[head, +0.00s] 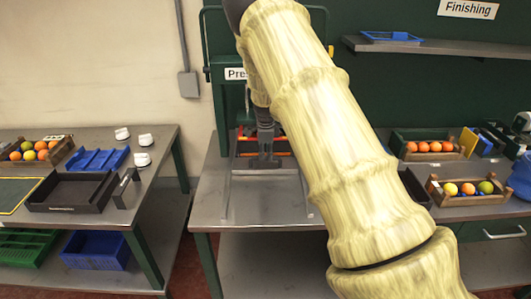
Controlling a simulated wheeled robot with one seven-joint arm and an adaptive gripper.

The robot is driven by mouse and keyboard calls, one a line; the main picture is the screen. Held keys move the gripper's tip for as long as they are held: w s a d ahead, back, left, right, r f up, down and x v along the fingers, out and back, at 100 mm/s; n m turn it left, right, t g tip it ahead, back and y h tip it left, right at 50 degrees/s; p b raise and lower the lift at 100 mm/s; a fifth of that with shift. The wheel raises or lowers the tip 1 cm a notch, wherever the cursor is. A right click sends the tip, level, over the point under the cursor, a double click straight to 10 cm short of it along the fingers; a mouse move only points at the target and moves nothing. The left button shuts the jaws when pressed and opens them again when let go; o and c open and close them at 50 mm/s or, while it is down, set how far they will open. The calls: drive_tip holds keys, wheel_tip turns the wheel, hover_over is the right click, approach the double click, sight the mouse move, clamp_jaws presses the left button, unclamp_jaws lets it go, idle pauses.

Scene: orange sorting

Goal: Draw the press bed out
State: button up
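The green press (213,45) stands behind the middle table, with a sign reading "Pre…" partly covered by my arm. Two thin metal rails (227,195) run from the press toward the table's front. A grey plate that looks like the press bed (250,163) sits at the back, between the rails. My gripper (264,150) points down over it, small and dark. I cannot tell whether its fingers touch the bed or are open. Something orange-red shows behind it. My arm hides the right part of the press.
The middle table (262,211) is bare in front of the bed. The left table has a dark tray (72,192), a blue tray (97,159) and a fruit crate (60,153). On the right are fruit crates (465,201) and a shelf (430,47).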

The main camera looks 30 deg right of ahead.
wheel_tip(320, 180, up, 10)
drive_tip(key=s+a+p, duration=0.1)
drive_tip(key=p, duration=0.5)
drive_tip(key=shift+s+f, duration=0.2)
drive_tip(key=shift+s, duration=0.15)
idle(0.5)
drive_tip(key=shift+p, duration=0.35)
drive_tip(key=shift+r, duration=0.1)
wheel_tip(320, 180, up, 12)
drive_tip(key=s+a, duration=0.1)
drive_tip(key=s, duration=0.1)
drive_tip(key=shift+f, duration=0.2)
idle(0.4)
idle(0.4)
